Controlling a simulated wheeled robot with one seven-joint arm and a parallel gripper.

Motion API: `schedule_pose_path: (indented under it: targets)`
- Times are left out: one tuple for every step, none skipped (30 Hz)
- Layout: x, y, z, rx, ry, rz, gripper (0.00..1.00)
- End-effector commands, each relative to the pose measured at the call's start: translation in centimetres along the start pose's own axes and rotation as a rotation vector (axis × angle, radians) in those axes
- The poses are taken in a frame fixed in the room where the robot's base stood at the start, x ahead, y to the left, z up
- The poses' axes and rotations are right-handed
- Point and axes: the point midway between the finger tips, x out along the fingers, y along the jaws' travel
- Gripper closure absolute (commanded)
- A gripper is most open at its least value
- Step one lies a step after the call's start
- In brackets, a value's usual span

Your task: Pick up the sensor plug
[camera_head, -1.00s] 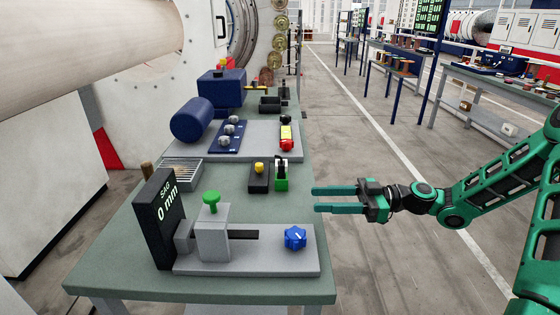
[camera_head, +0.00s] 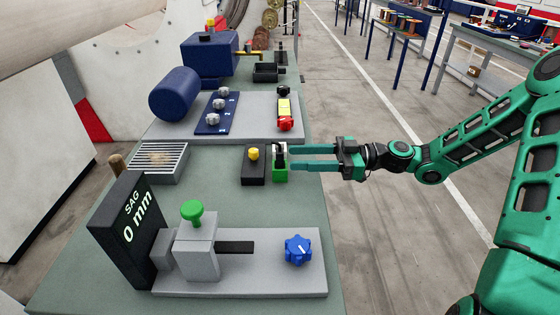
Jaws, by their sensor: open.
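A small green block with a black and white upper part (camera_head: 280,172) stands on the bench beside a black block with a yellow knob (camera_head: 254,168). The green piece looks like the sensor plug or its holder; no label confirms which. My gripper (camera_head: 291,157) points left from the right edge of the bench. Its two teal fingers are apart with nothing between them. Their tips are at the right side of the green block in the picture; whether they touch it I cannot tell.
A gauge reading "SAG 0 mm" (camera_head: 133,225) stands in front, with a green knob (camera_head: 192,212) and a blue dial (camera_head: 298,250). Behind are a blue cylinder (camera_head: 174,94), a red and yellow switch unit (camera_head: 285,110) and a slotted tray (camera_head: 158,160). The aisle at right is clear.

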Motion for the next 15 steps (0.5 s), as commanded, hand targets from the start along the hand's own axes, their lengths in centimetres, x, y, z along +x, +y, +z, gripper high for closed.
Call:
schedule_pose_path:
  targets:
    - [0.3, 0.0, 0.0, 0.000, 0.000, 0.000, 0.58]
    - [0.4, 0.0, 0.0, 0.000, 0.000, 0.001, 0.58]
    - [0.7, 0.0, 0.0, 0.000, 0.000, 0.000, 0.58]
    - [0.9, -0.1, 0.0, 0.000, 0.000, -0.001, 0.58]
    - [1.2, -0.1, 0.1, 0.000, 0.001, -0.002, 0.58]
    - [1.6, -0.2, 0.1, 0.000, 0.001, -0.003, 0.58]
    - [2.0, -0.3, 0.1, 0.000, 0.001, -0.004, 0.58]
    - [2.4, -0.4, 0.2, 0.000, 0.001, -0.003, 0.58]
    - [3.1, -0.5, 0.2, 0.000, 0.001, -0.004, 0.58]
    - [3.5, -0.6, 0.3, 0.000, 0.001, -0.005, 0.58]
    - [3.9, -0.7, 0.3, 0.000, 0.002, -0.004, 0.58]
    - [4.4, -0.6, 0.3, 0.000, 0.001, -0.004, 0.58]
    - [4.8, -0.6, 0.3, 0.000, 0.001, -0.003, 0.58]
    - [5.1, -0.6, 0.3, 0.000, 0.001, -0.003, 0.58]
    - [5.4, -0.6, 0.3, -0.001, 0.000, -0.002, 0.58]
